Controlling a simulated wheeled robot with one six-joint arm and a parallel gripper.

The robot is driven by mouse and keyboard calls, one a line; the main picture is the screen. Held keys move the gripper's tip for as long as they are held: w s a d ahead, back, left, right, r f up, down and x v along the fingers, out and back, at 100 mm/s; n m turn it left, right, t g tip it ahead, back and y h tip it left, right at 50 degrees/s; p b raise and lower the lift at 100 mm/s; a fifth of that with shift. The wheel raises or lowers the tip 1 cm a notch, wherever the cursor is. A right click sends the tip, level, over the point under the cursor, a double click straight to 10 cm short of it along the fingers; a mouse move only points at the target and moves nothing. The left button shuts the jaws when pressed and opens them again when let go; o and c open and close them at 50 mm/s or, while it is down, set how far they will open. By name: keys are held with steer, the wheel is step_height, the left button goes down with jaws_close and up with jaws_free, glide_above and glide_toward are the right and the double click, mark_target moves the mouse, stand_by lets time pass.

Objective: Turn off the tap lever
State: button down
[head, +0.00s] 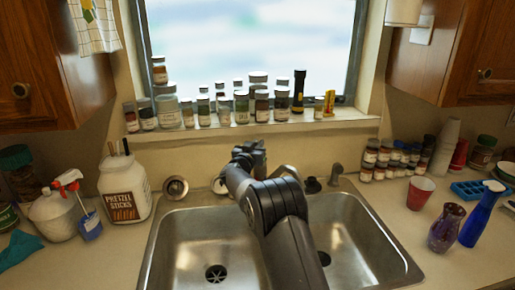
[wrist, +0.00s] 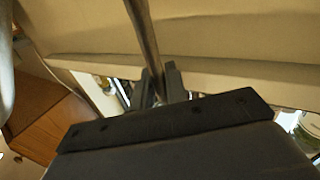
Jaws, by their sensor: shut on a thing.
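My gripper (head: 250,150) is behind the double sink, in front of the wall below the window sill. In the wrist view its two dark fingers (wrist: 161,84) are close on either side of a slim metal rod, which looks like the tap lever (wrist: 146,38). The fingers are shut on it. In the head view my arm covers most of the tap. A curved chrome piece of the tap (head: 287,172) shows just right of my arm; I cannot tell whether it is spout or lever. No running water is visible.
The sink's left basin (head: 205,240) is empty. Several jars (head: 240,105) line the window sill. A pretzel jar (head: 124,190) stands left; a red cup (head: 420,192), purple vase (head: 446,228) and blue spray bottle (head: 482,215) stand right. A sprayer (head: 336,173) rises behind the right basin.

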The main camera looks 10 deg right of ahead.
steer(key=s+t+h+b, duration=0.1)
steer(key=b, duration=0.3)
steer(key=s+a+f+t+b, duration=0.1)
steer(key=t+b, duration=0.1)
steer(key=b, duration=0.3)
steer(key=shift+a+f+n+h+b, duration=0.3)
steer(key=shift+n+h, duration=0.1)
steer(key=c, duration=1.4)
jaws_free()
steer(key=shift+r, duration=0.1)
steer(key=shift+c, duration=0.2)
steer(key=b+v, duration=0.2)
steer(key=v, duration=0.9)
steer(key=shift+w+d, duration=0.1)
